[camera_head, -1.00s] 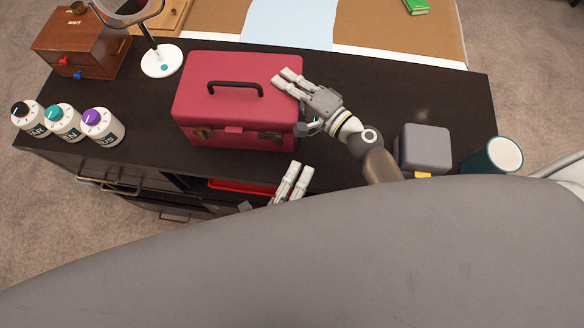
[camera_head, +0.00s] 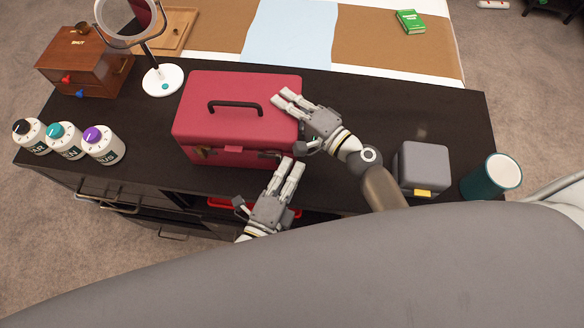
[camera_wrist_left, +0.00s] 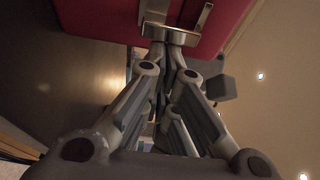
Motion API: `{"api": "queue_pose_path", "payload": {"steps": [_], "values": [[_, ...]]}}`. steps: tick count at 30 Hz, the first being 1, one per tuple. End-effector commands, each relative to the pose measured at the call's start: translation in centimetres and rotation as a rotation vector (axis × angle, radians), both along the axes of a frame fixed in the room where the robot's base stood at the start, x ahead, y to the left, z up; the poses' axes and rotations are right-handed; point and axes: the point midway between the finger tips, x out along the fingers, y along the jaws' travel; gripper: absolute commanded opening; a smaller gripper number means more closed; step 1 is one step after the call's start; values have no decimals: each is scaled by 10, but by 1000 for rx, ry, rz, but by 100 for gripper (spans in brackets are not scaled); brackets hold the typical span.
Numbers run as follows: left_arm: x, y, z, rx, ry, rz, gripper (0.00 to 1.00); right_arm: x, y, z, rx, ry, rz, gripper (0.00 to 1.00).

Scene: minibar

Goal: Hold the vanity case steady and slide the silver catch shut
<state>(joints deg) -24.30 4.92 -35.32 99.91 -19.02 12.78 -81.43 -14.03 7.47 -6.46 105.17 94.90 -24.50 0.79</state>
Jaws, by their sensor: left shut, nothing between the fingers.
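The red vanity case (camera_head: 236,130) stands on the dark cabinet, lid down, with a dark handle on top. My right gripper (camera_head: 282,98) lies over the right edge of its lid; the gap between its fingers is unclear. My left gripper (camera_head: 291,166) is shut and empty, with its fingertips at the lower right of the case's front. In the left wrist view, these fingertips (camera_wrist_left: 169,46) are close to the silver catch (camera_wrist_left: 181,36) on the red front; I cannot tell whether they touch it. In the head view the left fingers partly cover that front corner.
A grey box (camera_head: 424,164) and a teal cup (camera_head: 486,178) stand to the right, beyond my right arm. Several knobbed bottles (camera_head: 103,147), a round mirror (camera_head: 163,80) and a wooden box (camera_head: 84,62) stand to the left. A red tray (camera_head: 219,203) shows below the cabinet top.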

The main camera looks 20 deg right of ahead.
Motion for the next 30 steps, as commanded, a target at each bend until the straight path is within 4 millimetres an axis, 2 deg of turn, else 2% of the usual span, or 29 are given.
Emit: {"api": "queue_pose_path", "payload": {"steps": [7, 16, 20, 26, 30], "values": [[9, 27, 0, 3, -2, 1, 0, 0, 0, -1, -2, 3, 1, 0], [11, 28, 0, 2, -1, 4, 0, 0, -1, -1, -2, 2, 0, 0], [9, 22, 0, 0, 0, 5, 0, 0, -1, -1, -2, 2, 0, 0], [-5, -12, 0, -6, 4, 1, 0, 0, -1, -1, -2, 1, -1, 0], [-33, 9, -2, 3, 4, -2, 0, 0, -1, -1, -2, 1, -1, 0]]}}
